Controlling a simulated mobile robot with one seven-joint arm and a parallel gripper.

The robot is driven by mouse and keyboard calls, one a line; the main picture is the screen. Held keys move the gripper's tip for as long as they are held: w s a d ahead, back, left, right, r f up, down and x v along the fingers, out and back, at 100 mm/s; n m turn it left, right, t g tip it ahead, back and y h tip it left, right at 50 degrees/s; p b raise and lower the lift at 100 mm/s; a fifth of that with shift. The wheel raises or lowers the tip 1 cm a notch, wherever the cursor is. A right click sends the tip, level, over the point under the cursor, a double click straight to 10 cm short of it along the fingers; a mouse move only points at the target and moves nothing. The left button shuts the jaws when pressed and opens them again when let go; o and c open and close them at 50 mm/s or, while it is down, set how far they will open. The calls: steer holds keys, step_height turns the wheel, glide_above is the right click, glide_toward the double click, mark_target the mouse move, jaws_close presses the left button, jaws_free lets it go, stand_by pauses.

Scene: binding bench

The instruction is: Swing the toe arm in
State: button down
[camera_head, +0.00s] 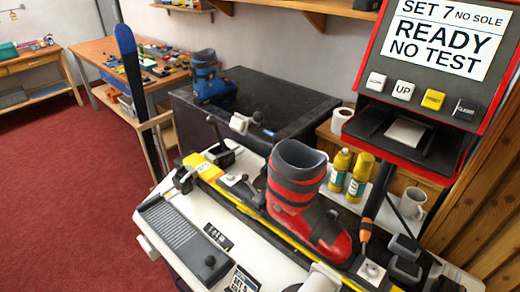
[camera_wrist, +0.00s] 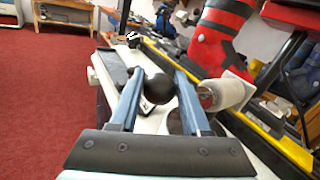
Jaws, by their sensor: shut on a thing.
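My gripper (camera_wrist: 157,82) shows in the wrist view, its two blue fingers closed on either side of a black ball knob (camera_wrist: 158,90). I take this to be the toe arm's knob; the arm beneath it is mostly hidden. A pale cylinder (camera_wrist: 228,94) is just right of the fingers, near the boot's toe; a similar pale part shows at the bottom edge of the head view (camera_head: 322,279). The red and dark grey ski boot (camera_head: 295,190) stands upright on the white bench device (camera_head: 150,215), and also shows in the wrist view (camera_wrist: 222,35). My gripper cannot be made out in the head view.
A red-framed panel (camera_head: 378,62) reading "SET 7 NO SOLE, READY NO TEST" stands at the right. Two yellow bottles (camera_head: 358,178) and a mug (camera_head: 412,203) are behind the boot. A blue boot (camera_head: 207,80) sits on a dark bench. Red carpet (camera_head: 60,190) lies clear at left.

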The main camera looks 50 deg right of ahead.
steer(key=shift+c, duration=1.9)
jaws_free()
steer(key=shift+s+a+f, duration=0.1)
steer(key=shift+s+f, duration=0.15)
steer(key=shift+f, duration=0.15)
steer(key=shift+r, duration=0.1)
steer(key=shift+r, duration=0.1)
steer(key=b+v, duration=0.2)
steer(key=v, duration=1)
steer(key=shift+s+a+b, duration=0.15)
steer(key=shift+s+b, duration=0.2)
steer(key=shift+s, duration=0.05)
